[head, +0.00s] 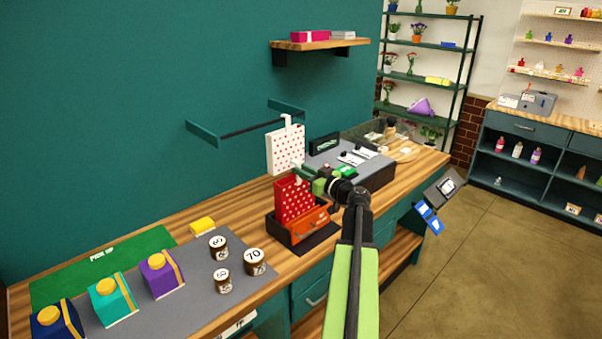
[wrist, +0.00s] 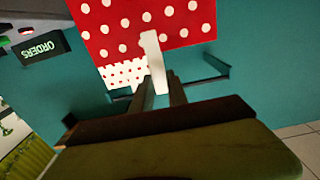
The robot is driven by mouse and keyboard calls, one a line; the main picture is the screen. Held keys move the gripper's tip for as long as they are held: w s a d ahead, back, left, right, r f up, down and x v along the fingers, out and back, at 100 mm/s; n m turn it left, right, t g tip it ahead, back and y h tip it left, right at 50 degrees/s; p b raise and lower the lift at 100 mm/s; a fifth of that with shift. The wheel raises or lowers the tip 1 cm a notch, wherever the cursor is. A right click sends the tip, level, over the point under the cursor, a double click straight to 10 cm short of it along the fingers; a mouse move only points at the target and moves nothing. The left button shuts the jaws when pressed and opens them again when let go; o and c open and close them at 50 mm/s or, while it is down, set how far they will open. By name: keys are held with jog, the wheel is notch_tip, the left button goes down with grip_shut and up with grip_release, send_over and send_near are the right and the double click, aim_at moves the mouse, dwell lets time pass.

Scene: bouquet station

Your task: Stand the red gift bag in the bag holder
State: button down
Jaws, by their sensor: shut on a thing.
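The red gift bag (head: 293,201) with white dots is upright at the middle of the counter. Its white handle (wrist: 153,62) is between my gripper's fingers (wrist: 165,92), and my gripper (head: 312,185) is shut on it. In the wrist view the red bag (wrist: 115,30) fills the top middle. In the head view a dark low box (head: 277,232), which looks like the bag holder, is directly below the bag. An orange piece (head: 309,224) at its front hides the bag's lower edge, so I cannot tell whether the bag rests in it or hangs above.
A white bag with red dots (head: 285,149) hangs from the wall rail (head: 252,128) behind. A grey machine (head: 375,177) stands to the right. Several numbered jars (head: 254,261) and gift boxes (head: 160,275) stand on the grey mat at left. Bare counter (head: 235,203) lies left of the box.

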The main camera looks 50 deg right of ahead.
notch_tip(320, 180, down, 4)
jog(key=b, duration=0.3)
jog(key=shift+r, duration=0.2)
jog(key=c, duration=1.2)
grip_release()
jog(key=s+a, duration=0.1)
jog(key=s, duration=1.6)
jog(key=shift+s+a, duration=0.15)
jog(key=shift+s, duration=0.05)
